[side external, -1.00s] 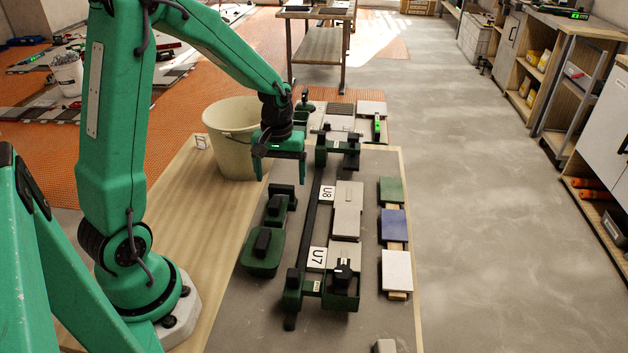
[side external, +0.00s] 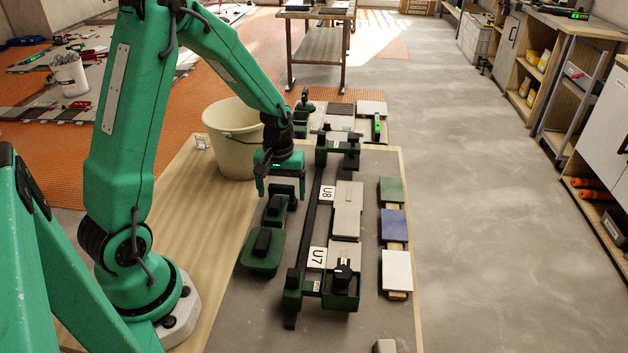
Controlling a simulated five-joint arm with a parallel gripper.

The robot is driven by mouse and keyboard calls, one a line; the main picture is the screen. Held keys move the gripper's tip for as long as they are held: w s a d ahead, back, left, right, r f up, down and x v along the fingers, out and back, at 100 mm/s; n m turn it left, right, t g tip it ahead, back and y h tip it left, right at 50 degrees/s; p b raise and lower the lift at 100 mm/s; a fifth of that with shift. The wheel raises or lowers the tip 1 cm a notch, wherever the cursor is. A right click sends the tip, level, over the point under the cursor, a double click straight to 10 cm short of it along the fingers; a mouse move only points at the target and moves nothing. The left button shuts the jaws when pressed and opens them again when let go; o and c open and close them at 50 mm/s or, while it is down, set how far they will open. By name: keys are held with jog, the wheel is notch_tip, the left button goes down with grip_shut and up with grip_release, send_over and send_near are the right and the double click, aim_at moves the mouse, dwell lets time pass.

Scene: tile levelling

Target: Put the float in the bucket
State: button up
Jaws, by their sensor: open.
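The cream bucket (side external: 232,135) stands upright at the far side of the wooden board, and no float shows in it. Two dark green tools with black grips lie on the grey panel left of the black rail. The nearer one (side external: 262,262) has a rounded green base. The farther one (side external: 274,219) is narrower and partly hidden by my gripper. I cannot tell for sure which of them is the float. My gripper (side external: 285,195) is open, pointing down low over the far end of the farther tool. Contact cannot be made out.
A black rail with green clamps (side external: 309,220) runs right of the tools, beside pale tiles (side external: 347,208) labelled U7 and U8. Green, blue and white tiles (side external: 394,223) lie farther right. The wooden board (side external: 190,220) is bare between my base and the tools.

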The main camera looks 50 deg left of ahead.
aim_at(281, 186)
jog(key=c, duration=1.4)
jog(key=shift+o, duration=0.2)
jog(key=shift+r, duration=0.1)
jog(key=shift+r, duration=4.9)
